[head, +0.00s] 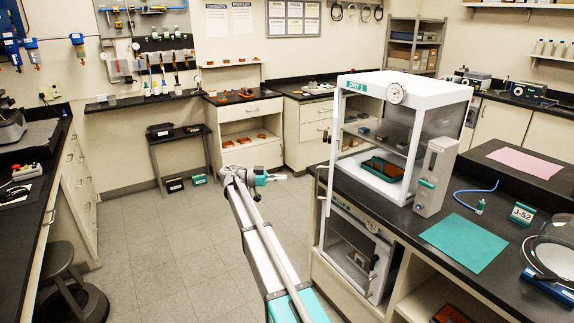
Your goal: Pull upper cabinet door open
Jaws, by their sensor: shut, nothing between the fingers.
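I cannot tell whether this is the door's edge or how far the door is open. A lower cabinet (350,246) sits below it in the bench. My gripper (283,177) is shut and empty, left of the cabinet and apart from it, pointing right.
A grey upright box (436,177) stands beside the upper cabinet. The grey tiled floor (175,250) at left is clear. A stool (65,275) stands at far left.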

